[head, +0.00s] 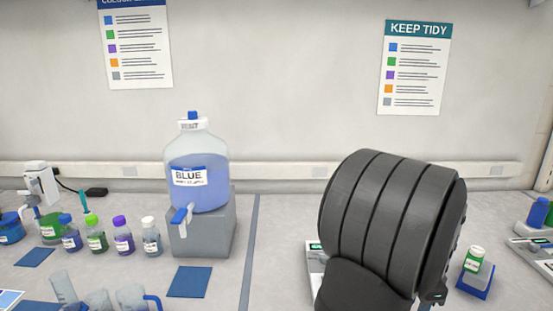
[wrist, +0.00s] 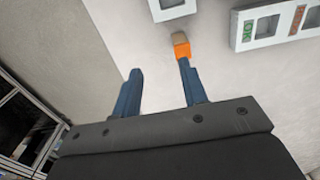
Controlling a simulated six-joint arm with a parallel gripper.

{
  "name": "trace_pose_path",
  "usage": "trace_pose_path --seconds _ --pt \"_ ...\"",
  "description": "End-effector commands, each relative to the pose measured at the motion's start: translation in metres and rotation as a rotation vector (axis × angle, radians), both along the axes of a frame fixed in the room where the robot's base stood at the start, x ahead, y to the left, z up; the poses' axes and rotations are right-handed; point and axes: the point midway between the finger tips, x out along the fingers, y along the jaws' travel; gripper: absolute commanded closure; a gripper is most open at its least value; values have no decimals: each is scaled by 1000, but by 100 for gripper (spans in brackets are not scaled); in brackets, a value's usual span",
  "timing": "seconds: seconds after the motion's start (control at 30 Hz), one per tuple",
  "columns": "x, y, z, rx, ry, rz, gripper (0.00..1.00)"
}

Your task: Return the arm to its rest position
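My gripper (wrist: 160,68) shows in the wrist view with its two blue fingers spread apart and nothing between them. Beyond the tip of its right finger is a small orange object with a tan end (wrist: 181,46). I cannot tell whether the finger touches it. In the head view my dark, ribbed arm fills the right of centre. It hides part of the bench, and my gripper cannot be made out there.
A blue-liquid carboy (head: 198,180) stands on a grey block (head: 222,232) left of centre. Several small bottles (head: 122,236) and beakers (head: 100,300) stand at left. White labelled holders (wrist: 270,22) show in the wrist view.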

Motion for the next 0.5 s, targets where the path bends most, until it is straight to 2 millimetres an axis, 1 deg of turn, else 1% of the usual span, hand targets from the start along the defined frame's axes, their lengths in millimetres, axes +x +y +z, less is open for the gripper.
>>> trace_pose_path --seconds 0.03,0.1,0.4,0.5 --pt "-9 -4 6 -1 -1 -4 61" --pt "-20 -8 13 -2 -2 -4 61" --pt "-69 -27 44 -2 -1 -5 61" --pt "-82 -31 56 -2 -2 -2 61"
